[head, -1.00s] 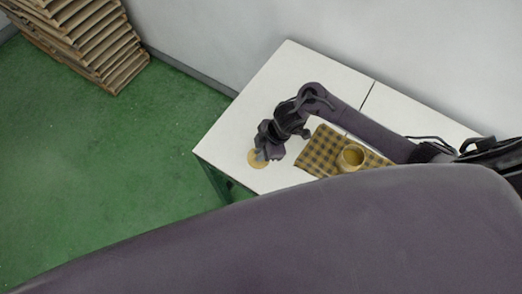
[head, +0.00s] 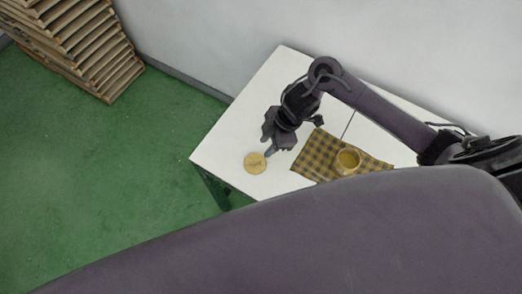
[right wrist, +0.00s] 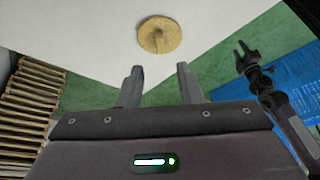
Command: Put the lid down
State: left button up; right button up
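The lid (head: 255,163) is a round, light wooden disc lying on the white table near its left front corner. In the right wrist view the lid (right wrist: 160,36) shows a small knob and lies beyond the fingertips, touching neither. My right gripper (head: 270,145) is open and empty, just beyond and right of the lid; its spread fingers also show in the right wrist view (right wrist: 158,82). My left gripper (right wrist: 246,56) shows only in the right wrist view, with its fingers apart and nothing between them. An open yellowish pot (head: 347,161) stands on a checked cloth.
The checked cloth (head: 320,151) lies right of the lid on the white table (head: 225,140). The tabletop around the lid is clear. A stack of wooden slats or trays (head: 85,45) stands on the green floor at upper left. A wall runs behind the table.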

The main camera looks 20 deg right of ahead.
jog(key=shift+v, duration=1.7)
